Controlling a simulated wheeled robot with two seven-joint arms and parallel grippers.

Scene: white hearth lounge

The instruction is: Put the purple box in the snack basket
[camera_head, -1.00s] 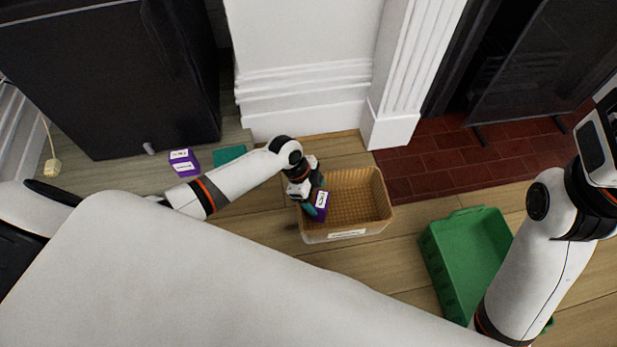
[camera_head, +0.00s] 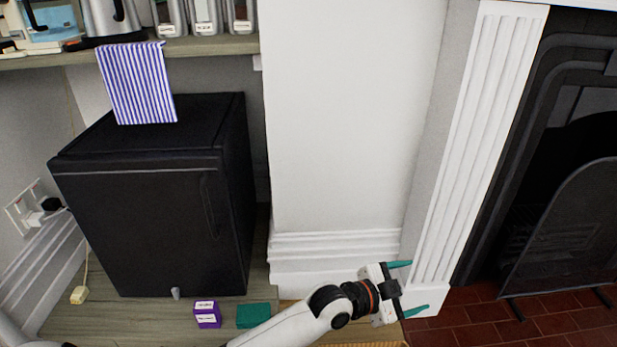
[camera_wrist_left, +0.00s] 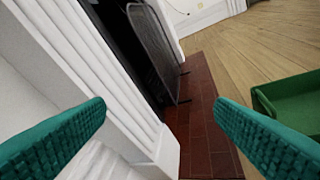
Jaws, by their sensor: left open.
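My right gripper is out of view.
A teal box (camera_head: 253,315) sits beside the purple one. The black fridge (camera_head: 140,220) and white pillar (camera_head: 470,150) stand behind. A green crate (camera_wrist_left: 292,100) is at the right of the wrist view. Red brick hearth (camera_head: 480,320) lies at right.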

